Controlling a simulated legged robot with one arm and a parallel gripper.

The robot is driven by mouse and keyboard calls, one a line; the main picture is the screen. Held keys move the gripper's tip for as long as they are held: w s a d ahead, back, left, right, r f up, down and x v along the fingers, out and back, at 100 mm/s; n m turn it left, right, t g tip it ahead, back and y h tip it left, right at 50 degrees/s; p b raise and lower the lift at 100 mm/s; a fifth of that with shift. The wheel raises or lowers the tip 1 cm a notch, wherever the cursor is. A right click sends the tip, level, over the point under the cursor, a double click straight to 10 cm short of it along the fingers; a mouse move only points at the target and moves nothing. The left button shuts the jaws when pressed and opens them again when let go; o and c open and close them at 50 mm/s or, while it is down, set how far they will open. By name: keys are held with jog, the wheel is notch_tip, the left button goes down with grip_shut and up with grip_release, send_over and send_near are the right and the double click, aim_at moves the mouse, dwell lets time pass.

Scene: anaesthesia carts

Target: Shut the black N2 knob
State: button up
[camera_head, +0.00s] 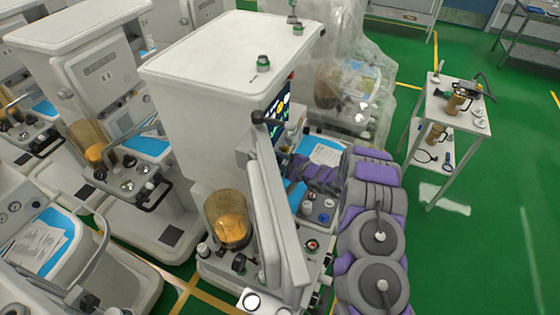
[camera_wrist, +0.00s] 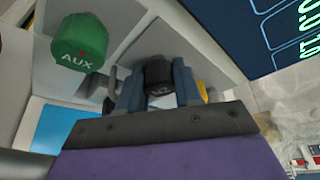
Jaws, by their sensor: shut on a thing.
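The black knob (camera_wrist: 158,72) is in the middle of the wrist view, with faint pale marking on its face that is too small to read. My gripper (camera_wrist: 160,88) has one dark blue finger on each side of the knob and is shut on it. A green knob marked AUX (camera_wrist: 80,42) is to the left, apart from my fingers. In the head view my purple and grey arm reaches toward the cart (camera_head: 205,60) below its screen. The black knob and my fingertips cannot be made out there.
A yellow part (camera_wrist: 203,92) shows just right of my right finger. The cart's screen (camera_head: 277,110) is close by. A pale upright panel (camera_head: 268,215) stands left of my arm. A small trolley (camera_head: 440,110) stands on open green floor to the right.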

jog(key=shift+s+f, duration=0.1)
jog(key=shift+f, duration=0.15)
jog(key=m+g, duration=0.2)
jog(key=m, duration=0.1)
jog(key=shift+d, duration=0.15)
jog(key=m+g+p, duration=0.1)
jog(key=m+g, duration=0.1)
jog(key=m, duration=0.1)
jog(key=shift+d, duration=0.1)
jog(key=m+g, duration=0.1)
jog(key=m+g+y, duration=0.1)
jog(key=m, duration=0.1)
jog(key=shift+f+m+y, duration=0.15)
jog(key=shift+m+y, duration=0.15)
jog(key=shift+m+g+b, duration=0.3)
jog(key=shift+m+g, duration=0.1)
jog(key=shift+m, duration=0.3)
jog(key=o, duration=0.7)
jog(key=shift+o, duration=0.2)
jog(key=shift+r+y, duration=0.2)
jog(key=shift+y, duration=0.1)
